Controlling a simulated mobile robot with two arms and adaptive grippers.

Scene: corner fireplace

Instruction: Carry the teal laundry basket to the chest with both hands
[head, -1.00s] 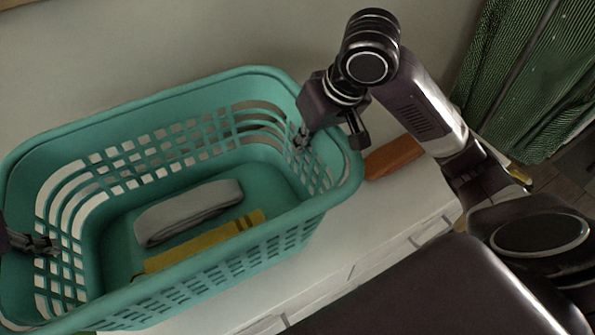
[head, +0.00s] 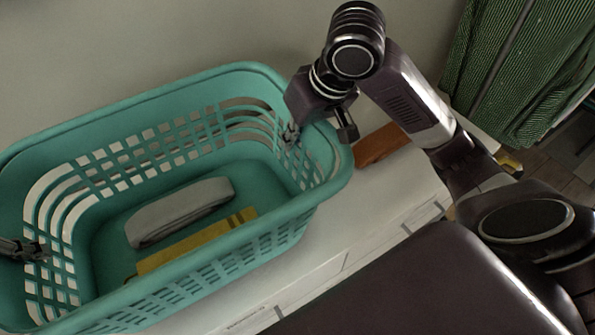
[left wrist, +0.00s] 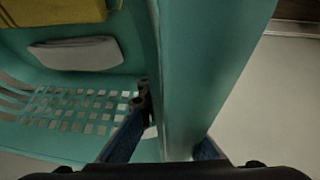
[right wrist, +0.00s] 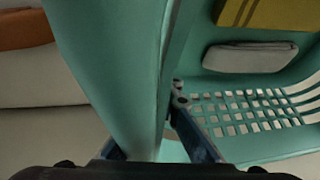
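The teal laundry basket (head: 115,115) fills the left of the head view, above the white chest top (head: 375,205). I cannot tell whether it touches the chest. Inside lie a grey folded cloth (head: 180,211) and a yellow folded cloth (head: 195,243). My left gripper (head: 38,251) has the basket's left end wall between its fingers; the left wrist view shows the teal rim (left wrist: 185,70) between them. My right gripper (head: 318,118) straddles the right end wall, and the right wrist view shows the rim (right wrist: 135,70) between its fingers. Each gripper's outer finger is mostly hidden.
A brown-orange block (head: 380,143) lies on the white surface right of the basket, close to my right gripper. A pale wall (head: 130,40) stands behind the basket. A green striped curtain (head: 520,70) hangs at the upper right.

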